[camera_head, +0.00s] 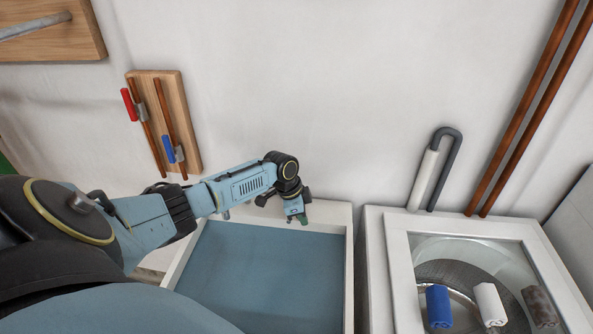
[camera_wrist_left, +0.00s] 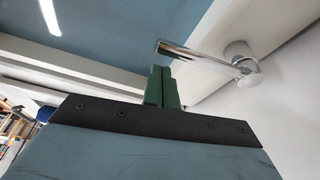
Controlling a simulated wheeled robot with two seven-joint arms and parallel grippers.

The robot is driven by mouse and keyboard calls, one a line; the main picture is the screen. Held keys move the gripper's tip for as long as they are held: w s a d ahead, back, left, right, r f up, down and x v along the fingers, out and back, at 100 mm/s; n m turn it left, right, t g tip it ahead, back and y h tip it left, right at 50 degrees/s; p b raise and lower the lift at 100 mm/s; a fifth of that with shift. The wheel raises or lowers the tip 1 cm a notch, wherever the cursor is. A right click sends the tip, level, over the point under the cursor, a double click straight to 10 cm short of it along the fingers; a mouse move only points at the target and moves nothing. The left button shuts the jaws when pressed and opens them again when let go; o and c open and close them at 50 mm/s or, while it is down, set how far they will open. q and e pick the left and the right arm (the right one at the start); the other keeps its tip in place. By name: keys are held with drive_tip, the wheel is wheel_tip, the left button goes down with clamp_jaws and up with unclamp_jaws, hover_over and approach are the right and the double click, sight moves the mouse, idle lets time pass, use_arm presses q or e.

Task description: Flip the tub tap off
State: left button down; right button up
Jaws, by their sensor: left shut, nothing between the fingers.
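The tub (camera_head: 348,285) has a white rim and a blue inside, and sits below the middle of the head view. The chrome tub tap (camera_wrist_left: 205,58) shows in the left wrist view as a long lever on a round base against a white surface. I cannot make out the tap in the head view. My left gripper (camera_head: 303,218) is over the tub's far rim, near its right end. In the left wrist view its green fingers (camera_wrist_left: 161,72) are shut together and empty, with their tips close to the lever's free end. I cannot tell if they touch. My right gripper is not in view.
A wooden board (camera_head: 184,98) with copper pipes and red and blue valves hangs on the wall at left. A white washer-like unit (camera_head: 376,275) with blue, white and brown rolls stands right of the tub. A grey hooked pipe (camera_head: 456,150) and copper pipes (camera_head: 525,110) stand behind it.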

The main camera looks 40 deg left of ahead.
use_arm(q)
drive_tip(key=w+v, duration=0.1)
drive_tip(key=v, duration=0.8)
drive_tip(key=shift+d+r, duration=0.25)
drive_tip(key=shift+r, duration=0.15)
